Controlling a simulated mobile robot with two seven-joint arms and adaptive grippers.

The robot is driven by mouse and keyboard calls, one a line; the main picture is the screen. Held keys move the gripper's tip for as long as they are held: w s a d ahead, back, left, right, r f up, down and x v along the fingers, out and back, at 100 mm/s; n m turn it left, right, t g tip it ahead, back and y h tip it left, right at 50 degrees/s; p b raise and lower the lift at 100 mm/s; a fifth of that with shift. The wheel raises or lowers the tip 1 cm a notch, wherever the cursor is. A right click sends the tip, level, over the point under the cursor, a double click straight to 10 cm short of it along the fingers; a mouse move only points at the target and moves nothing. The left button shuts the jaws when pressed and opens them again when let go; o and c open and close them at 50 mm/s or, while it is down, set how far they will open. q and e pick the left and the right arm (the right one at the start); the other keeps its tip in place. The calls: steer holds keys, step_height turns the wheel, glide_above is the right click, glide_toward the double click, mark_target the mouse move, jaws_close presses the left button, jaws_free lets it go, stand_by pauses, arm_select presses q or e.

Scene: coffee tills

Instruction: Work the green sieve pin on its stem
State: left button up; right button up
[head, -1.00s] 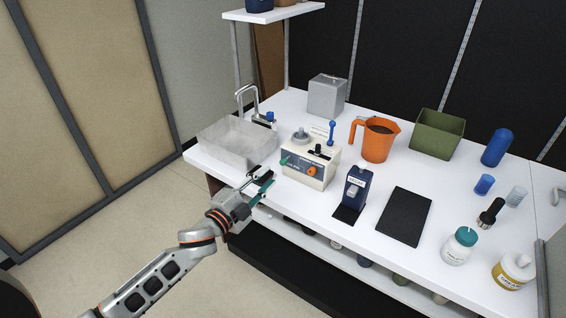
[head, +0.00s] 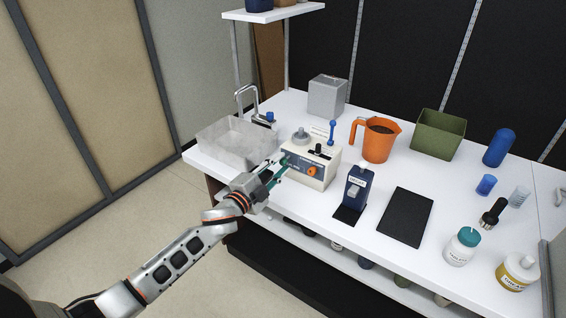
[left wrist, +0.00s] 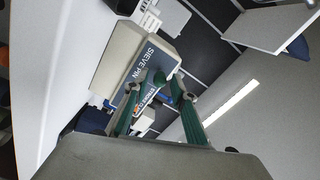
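The green sieve pin (head: 284,161) sticks out of the left part of the front panel of a cream and blue machine (head: 318,165). My left gripper (head: 277,170) is right in front of the panel, its fingers pointing at the pin. In the left wrist view its two teal fingers (left wrist: 150,82) stand apart with the panel's lettering showing between them. The panel label (left wrist: 139,68) reads "SIEVE PIN". The pin itself is not distinct there; whether the fingertips touch it I cannot tell. My right gripper is in neither view.
A clear basin (head: 228,142) stands left of the machine beside a tap (head: 246,100). A dark blue dispenser (head: 355,188) and an orange jug (head: 375,140) stand to the right. An orange knob (head: 312,171) is on the same panel.

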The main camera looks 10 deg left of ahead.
arm_select(q)
jaws_close()
steer(key=shift+w+d, duration=0.2)
steer(key=shift+w, duration=0.3)
steer(key=shift+o, duration=1.1)
jaws_free()
steer(key=shift+s, duration=0.1)
steer(key=v, duration=1.2)
steer(key=s+d+f+n+g+y, duration=0.2)
steer(key=s+f+n+g, duration=0.4)
steer(key=s+f+n, duration=0.7)
steer(key=s+f+y, duration=0.1)
steer(key=s+f, duration=0.9)
steer(key=s, duration=0.2)
steer(key=shift+f, duration=0.35)
